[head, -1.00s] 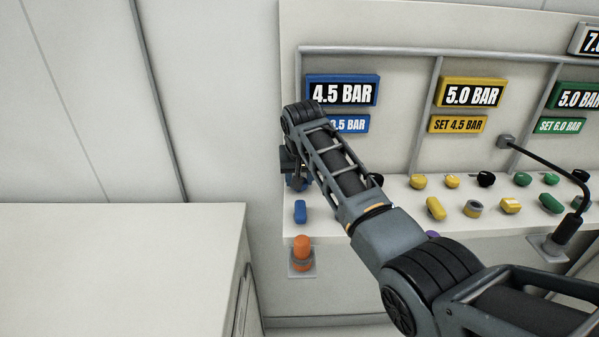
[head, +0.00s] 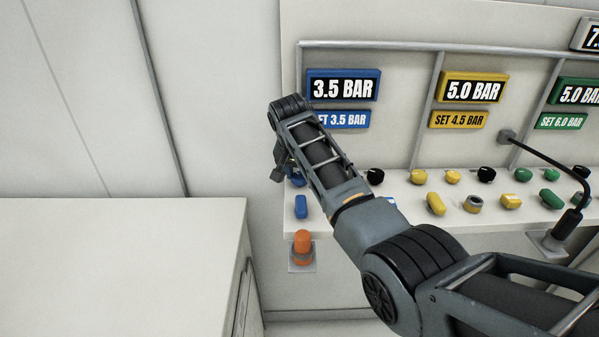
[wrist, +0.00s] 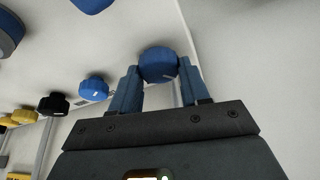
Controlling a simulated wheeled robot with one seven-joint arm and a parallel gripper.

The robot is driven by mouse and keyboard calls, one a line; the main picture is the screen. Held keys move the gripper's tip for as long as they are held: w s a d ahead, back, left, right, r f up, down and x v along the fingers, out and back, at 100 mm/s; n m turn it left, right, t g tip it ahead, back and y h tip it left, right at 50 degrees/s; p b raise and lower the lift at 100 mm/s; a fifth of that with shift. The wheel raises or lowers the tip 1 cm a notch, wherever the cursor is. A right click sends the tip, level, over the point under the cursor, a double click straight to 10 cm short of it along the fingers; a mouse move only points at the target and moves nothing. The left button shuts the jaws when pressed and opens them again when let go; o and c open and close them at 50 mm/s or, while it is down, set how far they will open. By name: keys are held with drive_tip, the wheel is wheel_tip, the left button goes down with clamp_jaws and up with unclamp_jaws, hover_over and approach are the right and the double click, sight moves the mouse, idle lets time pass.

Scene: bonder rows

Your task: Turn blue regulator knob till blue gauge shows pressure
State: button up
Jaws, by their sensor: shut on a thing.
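The blue gauge (head: 343,86) on the back panel reads 3.5 BAR. The blue set plate (head: 343,118) under it reads 3.5 BAR, its left end covered by my arm. In the wrist view, the blue regulator knob (wrist: 158,66) sits between the two blue fingers of my gripper (wrist: 159,72), which is shut on it. In the head view my gripper (head: 281,165) is at the left end of the shelf, partly hidden by my arm, so the grip itself is not clear there.
Another blue knob (wrist: 93,89) and a black knob (wrist: 53,104) stand beside the held one. A blue piece (head: 301,207) lies on the shelf front, with an orange post (head: 302,247) below. A yellow gauge (head: 473,88) reads 5.0 BAR. A bent black rod (head: 555,165) rises at right.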

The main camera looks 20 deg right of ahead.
drive_tip(key=o, duration=1.1)
drive_tip(key=shift+c, duration=0.2)
drive_tip(key=shift+r, duration=0.1)
drive_tip(key=v, duration=0.7)
drive_tip(key=shift+r+b, duration=0.3)
drive_tip(key=shift+b, duration=0.1)
drive_tip(key=shift+s+a, duration=0.15)
drive_tip(key=shift+s, duration=0.1)
